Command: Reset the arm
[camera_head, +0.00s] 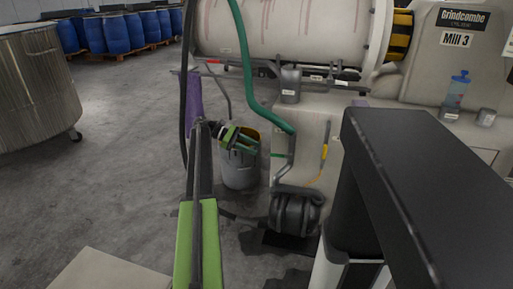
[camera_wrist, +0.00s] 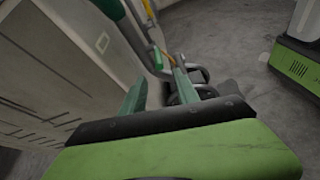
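My gripper (camera_head: 248,142) reaches out at the end of my green arm, in front of the opening of a grey bucket (camera_head: 240,173) in the head view. In the wrist view its two green fingers (camera_wrist: 157,78) stand apart with nothing visible between them. The arm is stretched forward from the bottom of the head view. Part of the bucket's rim is hidden behind the gripper.
A mill (camera_head: 285,28) with a green hose (camera_head: 248,75) stands ahead. A black pump or motor (camera_head: 295,212) sits on the floor right of the bucket. A steel vat (camera_head: 35,90) and blue drums (camera_head: 115,35) stand left. Floor between is clear.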

